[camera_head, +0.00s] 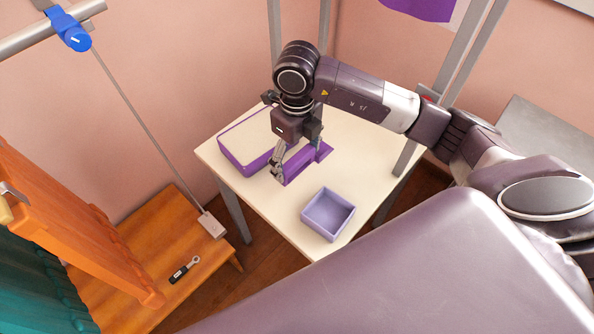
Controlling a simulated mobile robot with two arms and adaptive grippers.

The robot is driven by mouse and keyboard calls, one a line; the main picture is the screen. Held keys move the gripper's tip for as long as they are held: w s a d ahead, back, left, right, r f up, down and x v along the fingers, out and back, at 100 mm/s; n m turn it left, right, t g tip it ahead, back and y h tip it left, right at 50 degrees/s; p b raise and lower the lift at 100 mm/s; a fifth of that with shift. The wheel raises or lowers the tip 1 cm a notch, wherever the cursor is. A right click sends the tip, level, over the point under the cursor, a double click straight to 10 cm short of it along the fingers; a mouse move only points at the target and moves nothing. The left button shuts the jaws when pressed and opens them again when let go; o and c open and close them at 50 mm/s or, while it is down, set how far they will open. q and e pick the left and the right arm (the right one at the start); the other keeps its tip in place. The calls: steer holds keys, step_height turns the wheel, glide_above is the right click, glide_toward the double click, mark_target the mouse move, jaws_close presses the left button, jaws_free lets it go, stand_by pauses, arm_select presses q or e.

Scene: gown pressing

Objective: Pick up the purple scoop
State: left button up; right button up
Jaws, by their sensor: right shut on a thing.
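The purple scoop (301,164) is on the cream table, below and just right of my right gripper (282,166). The right gripper points down, with its fingers at the scoop's left end, and it is shut on the scoop. The wrist and fingers hide part of the scoop. I cannot tell whether the scoop touches the tabletop or is slightly raised. My left gripper is not in view.
The cream table (265,205) also holds a lavender open box (327,214) at the front and a purple-sided tray (238,157) at the left. A lower wooden bench (150,250) carries a small black-handled tool (184,270). A metal post stands at the table's right.

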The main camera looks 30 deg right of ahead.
step_height(320, 180, up, 13)
steer(key=shift+b, duration=0.3)
steer(key=o, duration=0.4)
steer(key=shift+c, duration=0.2)
steer(key=c, duration=0.5)
